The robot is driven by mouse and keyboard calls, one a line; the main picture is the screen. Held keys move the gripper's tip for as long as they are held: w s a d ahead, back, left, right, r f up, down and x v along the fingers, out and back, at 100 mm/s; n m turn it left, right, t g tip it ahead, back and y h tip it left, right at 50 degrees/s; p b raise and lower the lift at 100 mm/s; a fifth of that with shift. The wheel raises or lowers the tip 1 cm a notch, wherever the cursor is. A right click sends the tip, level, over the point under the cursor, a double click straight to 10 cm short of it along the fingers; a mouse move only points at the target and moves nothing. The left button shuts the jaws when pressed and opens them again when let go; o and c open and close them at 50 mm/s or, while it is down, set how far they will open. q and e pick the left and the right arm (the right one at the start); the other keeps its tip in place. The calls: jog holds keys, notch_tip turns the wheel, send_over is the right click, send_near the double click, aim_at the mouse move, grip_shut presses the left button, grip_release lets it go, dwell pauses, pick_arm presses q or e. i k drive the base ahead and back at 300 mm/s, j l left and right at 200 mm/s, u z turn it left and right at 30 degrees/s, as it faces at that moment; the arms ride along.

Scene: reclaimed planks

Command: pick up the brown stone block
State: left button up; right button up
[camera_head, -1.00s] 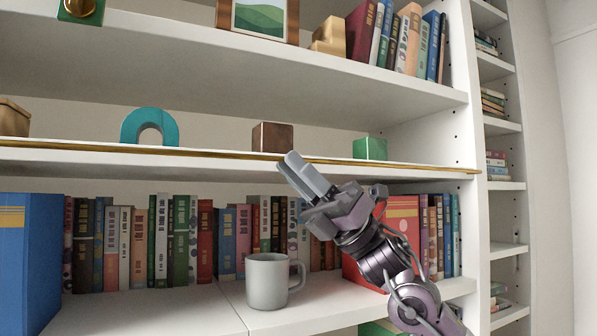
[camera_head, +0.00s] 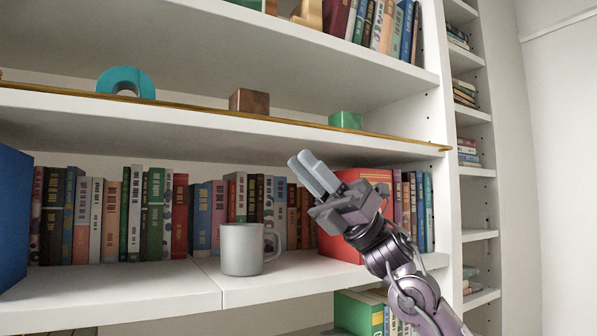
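The brown stone block (camera_head: 249,101) sits on the middle shelf (camera_head: 190,122), behind the shelf's brass-coloured front edge strip. A teal arch (camera_head: 126,82) is to its left and a green block (camera_head: 345,120) to its right. My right gripper (camera_head: 300,157) is in front of the shelves, below and to the right of the brown block and apart from it. Its two fingers point up and left and look close together. Nothing shows between them, but the angle hides whether there is a gap. My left gripper is not in view.
A grey mug (camera_head: 241,250) stands on the lower shelf (camera_head: 130,285), in front of a row of books (camera_head: 150,215). A red book (camera_head: 340,240) stands behind my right arm. More books (camera_head: 380,28) fill the upper shelf's right end. Beside the brown block the shelf is clear.

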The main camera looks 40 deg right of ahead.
aim_at(244, 100)
jog(key=k+j, duration=0.2)
jog(key=k, duration=0.3)
jog(key=k+j, duration=0.15)
jog(key=k, duration=0.3)
jog(key=k+j, duration=0.2)
jog(key=k, duration=0.3)
